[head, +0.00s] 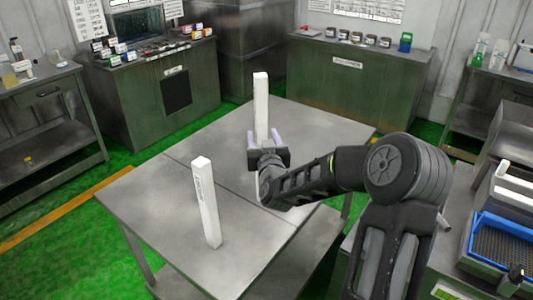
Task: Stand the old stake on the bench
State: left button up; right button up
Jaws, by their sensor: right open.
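A tall white stake (261,105) stands upright over the grey metal bench (150,190), near its middle. My right gripper (264,137) is open, with its pale fingers on either side of this stake. The gripper and wrist hide the stake's middle and most of its lower part, so I cannot tell how its foot meets the bench. A second white stake (206,205) stands upright near the bench's front left, with small dark lettering on its side that is too small to read. I cannot tell which stake is the old one. My left gripper is out of view.
The bench top is bare around the two stakes. Green cabinets (345,85) with jars stand behind it. A side table (50,105) stands at the left. A blue tray (497,245) and other trays lie at the right.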

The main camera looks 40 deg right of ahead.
jog(key=b+v, duration=0.2)
jog(key=v, duration=0.7)
jog(key=shift+s, duration=0.2)
jog(key=shift+a+f, duration=0.1)
jog(key=shift+a, duration=0.05)
dwell(1.1)
